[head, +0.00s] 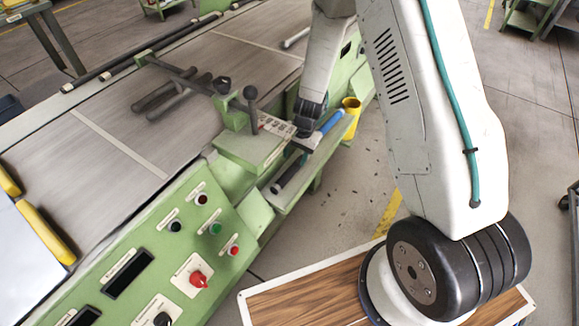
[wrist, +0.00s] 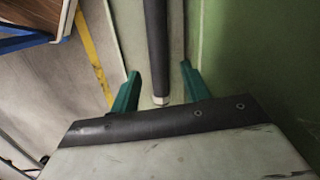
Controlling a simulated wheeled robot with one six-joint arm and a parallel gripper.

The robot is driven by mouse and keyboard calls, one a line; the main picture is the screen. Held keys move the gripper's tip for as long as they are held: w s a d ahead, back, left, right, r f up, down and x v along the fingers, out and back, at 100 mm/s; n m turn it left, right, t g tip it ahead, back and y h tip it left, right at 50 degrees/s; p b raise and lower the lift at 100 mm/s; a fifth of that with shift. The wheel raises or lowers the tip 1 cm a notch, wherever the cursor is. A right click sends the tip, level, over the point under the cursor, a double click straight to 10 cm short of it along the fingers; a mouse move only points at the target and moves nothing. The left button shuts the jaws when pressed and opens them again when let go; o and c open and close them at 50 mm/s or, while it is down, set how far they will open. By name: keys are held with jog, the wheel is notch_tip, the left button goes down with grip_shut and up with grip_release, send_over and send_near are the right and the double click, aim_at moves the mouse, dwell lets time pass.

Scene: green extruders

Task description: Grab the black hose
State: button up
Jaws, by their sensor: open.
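The black hose (wrist: 157,50) runs down from the top of the wrist view. Its pale-tipped lower end lies between the two teal fingers of my gripper (wrist: 160,86). The fingers are apart, with a gap to the hose on both sides. In the head view the black hose (head: 289,174) lies on a narrow shelf along the machine's side. My gripper (head: 302,154) is over the shelf at the hose's upper end, partly hidden by the wrist. I cannot tell its height above the hose.
A blue cylindrical item (head: 331,122) lies farther along the shelf (head: 282,202), near a yellow cup (head: 351,106). A green block with levers (head: 243,148) stands close beside my wrist. The control panel (head: 190,235) is nearer. Open floor (head: 350,195) lies right of the shelf.

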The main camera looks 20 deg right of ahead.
aim_at(292, 168)
jog(key=f, duration=0.4)
jog(key=a+f, duration=0.1)
jog(key=f, duration=0.1)
jog(key=shift+a+f, duration=0.1)
jog(key=shift+f, duration=0.15)
jog(key=c, duration=0.8)
